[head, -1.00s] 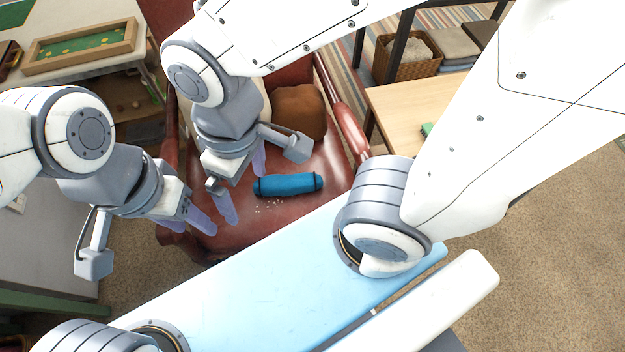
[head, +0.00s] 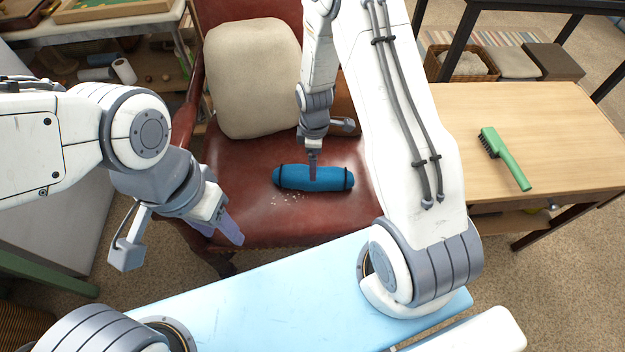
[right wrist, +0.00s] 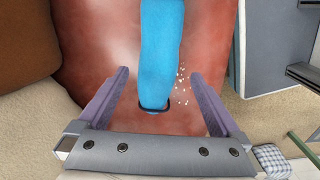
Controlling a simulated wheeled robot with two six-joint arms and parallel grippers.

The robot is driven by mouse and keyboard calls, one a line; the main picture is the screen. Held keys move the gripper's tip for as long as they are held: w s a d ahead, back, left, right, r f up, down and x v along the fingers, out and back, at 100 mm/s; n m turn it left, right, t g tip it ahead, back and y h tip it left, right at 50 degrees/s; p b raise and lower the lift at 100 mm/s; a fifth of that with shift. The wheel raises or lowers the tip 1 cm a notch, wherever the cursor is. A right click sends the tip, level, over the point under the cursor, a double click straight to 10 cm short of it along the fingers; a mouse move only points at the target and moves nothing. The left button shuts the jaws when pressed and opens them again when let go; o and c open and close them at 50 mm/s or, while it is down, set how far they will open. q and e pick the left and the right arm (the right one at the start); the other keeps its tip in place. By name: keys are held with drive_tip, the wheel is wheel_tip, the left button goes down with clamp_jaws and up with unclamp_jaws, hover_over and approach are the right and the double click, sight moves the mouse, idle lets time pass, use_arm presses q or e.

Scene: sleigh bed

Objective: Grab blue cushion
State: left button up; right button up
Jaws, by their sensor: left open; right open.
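The blue cushion (head: 290,176), a small roll with dark bands near its ends, lies on the seat of a red leather chair (head: 250,212). My right gripper (head: 312,172) is over the cushion's middle in the head view, hiding a strip of it. In the right wrist view the open right gripper (right wrist: 158,76) has one finger on each side of the cushion (right wrist: 160,50), with gaps between; I cannot tell its height above the seat. My left gripper (head: 224,234) is open and empty, at the seat's front left, apart from the cushion.
A beige pillow (head: 253,75) leans on the chair back, with a brown cushion (head: 346,115) partly hidden behind my right arm. Pale crumbs (head: 288,197) lie on the seat. A wooden table (head: 540,120) with a green brush (head: 506,160) stands right.

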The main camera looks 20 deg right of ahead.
sight(293, 176)
drive_tip(key=f, duration=0.4)
drive_tip(key=f+b, duration=0.1)
drive_tip(key=f, duration=0.2)
drive_tip(key=shift+w+a+f, duration=0.1)
drive_tip(key=shift+w+f, duration=0.1)
drive_tip(key=shift+f, duration=0.15)
drive_tip(key=shift+c, duration=0.3)
drive_tip(key=c, duration=1.2)
drive_tip(key=shift+r, duration=0.15)
